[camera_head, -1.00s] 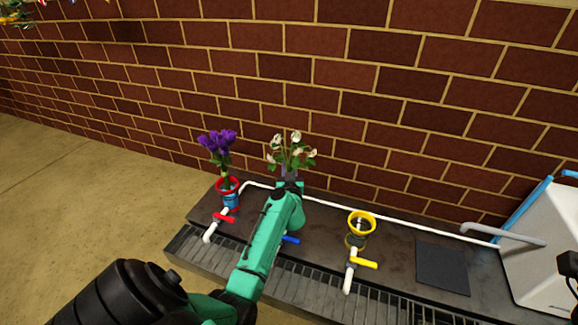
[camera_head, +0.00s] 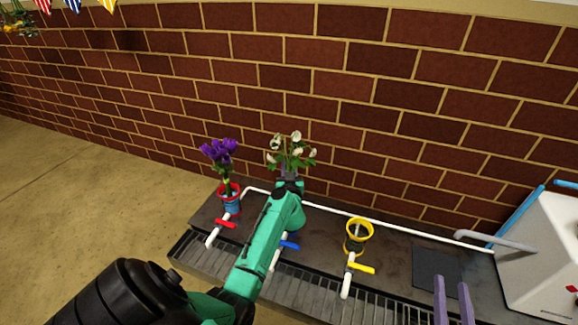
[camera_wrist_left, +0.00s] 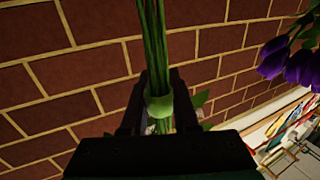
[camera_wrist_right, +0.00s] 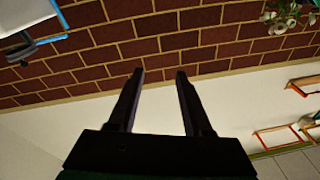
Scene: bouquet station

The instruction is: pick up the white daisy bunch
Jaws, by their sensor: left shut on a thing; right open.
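The white daisy bunch (camera_head: 291,152) has white blooms, green leaves and green stems. My left gripper (camera_head: 289,172) is shut on its stems, seen from above and behind my teal arm. In the left wrist view the stems (camera_wrist_left: 153,40) pass upright between the fingers of the left gripper (camera_wrist_left: 158,92), at a green band. The stem bottoms are hidden. My right gripper (camera_head: 453,290) is open and empty at the lower right. In the right wrist view its fingers (camera_wrist_right: 160,75) stand apart, and white blooms (camera_wrist_right: 287,18) show at the top right.
Purple flowers (camera_head: 219,152) stand in a red-rimmed pot (camera_head: 229,194) left of the bunch. A yellow-rimmed pot (camera_head: 358,236) stands to the right. White pipes with red, blue and yellow valve handles cross the dark bench (camera_head: 400,268). A white box (camera_head: 540,250) stands far right, with a brick wall behind.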

